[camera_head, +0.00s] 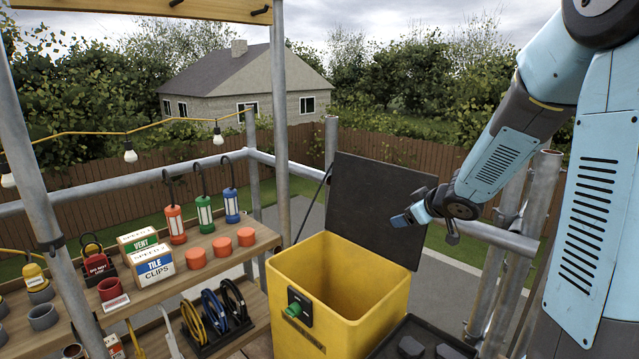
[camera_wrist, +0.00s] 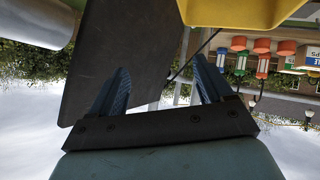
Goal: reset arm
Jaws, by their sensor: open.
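My gripper (camera_head: 402,221) is in the air at the right of the head view, in front of the raised dark lid (camera_head: 372,193) of the yellow bin (camera_head: 371,319). It is above the bin's right side. In the wrist view, which is upside down, my gripper (camera_wrist: 160,78) shows two blue fingers spread apart with nothing between them. The dark lid (camera_wrist: 115,50) is close beside and behind the left finger there. I cannot tell whether they touch. The arm is bent, with its forearm reaching down and left from the upper right.
A wooden shelf (camera_head: 190,272) at left holds lamps, orange cups, clip boxes and cable coils. Metal scaffold rails (camera_head: 497,238) stand close below my arm. A black tray (camera_head: 443,335) with dark pieces lies right of the bin. The bin is open and its visible inside looks empty.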

